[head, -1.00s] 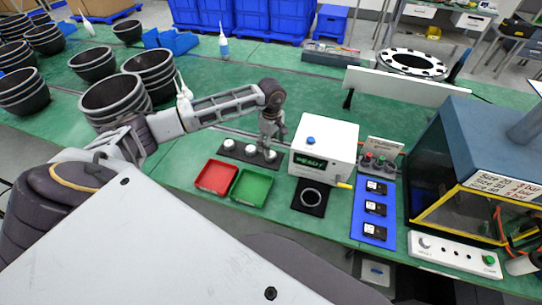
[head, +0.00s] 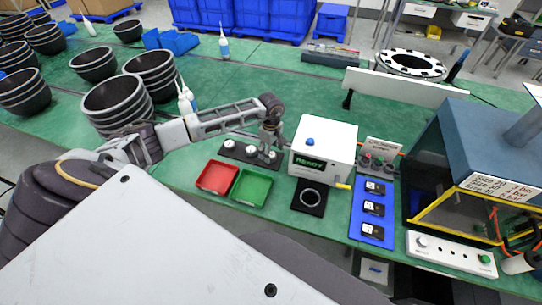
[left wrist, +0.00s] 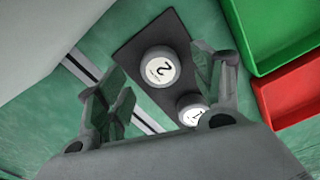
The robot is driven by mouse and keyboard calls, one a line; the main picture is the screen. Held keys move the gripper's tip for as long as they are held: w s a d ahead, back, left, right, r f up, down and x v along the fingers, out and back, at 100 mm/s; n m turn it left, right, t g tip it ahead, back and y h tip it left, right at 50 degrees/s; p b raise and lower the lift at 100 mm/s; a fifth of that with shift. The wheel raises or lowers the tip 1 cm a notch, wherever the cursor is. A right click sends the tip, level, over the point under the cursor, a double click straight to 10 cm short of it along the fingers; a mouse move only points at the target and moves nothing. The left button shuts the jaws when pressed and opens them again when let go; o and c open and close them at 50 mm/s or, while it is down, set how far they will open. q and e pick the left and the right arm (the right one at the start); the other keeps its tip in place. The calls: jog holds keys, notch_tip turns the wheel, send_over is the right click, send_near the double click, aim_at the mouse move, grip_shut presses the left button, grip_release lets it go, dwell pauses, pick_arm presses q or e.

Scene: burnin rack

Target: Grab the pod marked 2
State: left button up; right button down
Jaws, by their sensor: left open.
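The pod marked 2 (left wrist: 158,68) is a round white-topped pod on a dark strip in the left wrist view. The pod marked 1 (left wrist: 190,107) sits beside it, partly hidden by a finger. My left gripper (left wrist: 160,92) is open and empty, with its fingers apart and pod 2 showing between them, a little forward of the tips. In the head view my left gripper (head: 267,151) hangs over the right end of the dark strip (head: 239,152), where it hides part of the strip. I cannot tell whether the fingers touch a pod. My right gripper is not in view.
A red tray (head: 217,177) and a green tray (head: 251,187) lie in front of the strip. A white box with a READY display (head: 323,147) stands just right of my gripper. A blue board (head: 373,209) holds several black modules. Black bowls (head: 117,101) stand left.

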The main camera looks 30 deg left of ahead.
pick_arm(q)
jog(key=shift+f, duration=0.9)
jog(key=c, duration=1.1)
